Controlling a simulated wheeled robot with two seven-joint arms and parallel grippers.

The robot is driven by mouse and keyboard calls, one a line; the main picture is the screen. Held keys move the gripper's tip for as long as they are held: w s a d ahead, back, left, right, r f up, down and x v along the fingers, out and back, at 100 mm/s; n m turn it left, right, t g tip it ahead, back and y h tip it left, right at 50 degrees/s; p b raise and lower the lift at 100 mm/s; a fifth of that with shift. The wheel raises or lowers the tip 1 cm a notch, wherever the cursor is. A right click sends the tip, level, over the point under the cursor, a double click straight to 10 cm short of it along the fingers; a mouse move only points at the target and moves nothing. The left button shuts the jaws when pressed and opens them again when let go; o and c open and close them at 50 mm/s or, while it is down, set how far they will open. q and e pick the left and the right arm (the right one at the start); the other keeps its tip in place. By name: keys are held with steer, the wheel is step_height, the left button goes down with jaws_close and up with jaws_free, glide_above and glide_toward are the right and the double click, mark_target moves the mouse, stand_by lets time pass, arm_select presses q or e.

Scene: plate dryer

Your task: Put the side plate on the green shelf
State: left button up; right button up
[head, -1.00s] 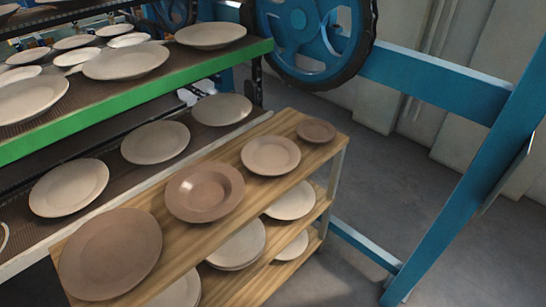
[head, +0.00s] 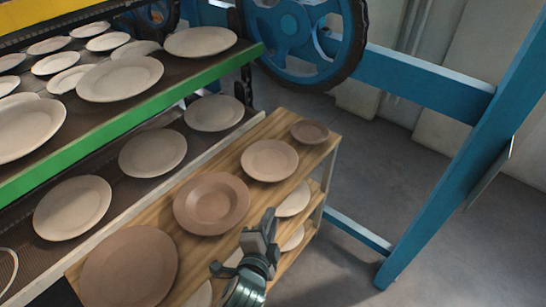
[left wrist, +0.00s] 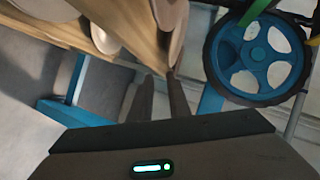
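Several plates stand on the wooden cart top (head: 228,167): a large brown plate (head: 130,268) in front, a deep brown plate (head: 211,203), a paler medium plate (head: 270,160) and a small dark plate (head: 310,131) at the far end. I cannot tell for sure which is the side plate. The green shelf (head: 136,118) is at upper left and holds several pale plates. My left gripper (head: 262,230) is beside the cart's right edge, near the deep plate, empty. In the left wrist view its two fingers (left wrist: 162,98) are apart. My right gripper is out of view.
A lower rack level holds pale plates (head: 153,153) between the green shelf and the cart. More plates lie on the cart's lower shelves. A blue wheel (head: 303,35) and blue frame (head: 447,200) stand behind and right. The floor right of the cart is clear.

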mark_target(283, 187)
arm_select(q)
steer(key=shift+r, duration=0.95)
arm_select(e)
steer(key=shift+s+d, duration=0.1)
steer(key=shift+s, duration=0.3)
arm_select(q)
steer(key=shift+w, duration=0.15)
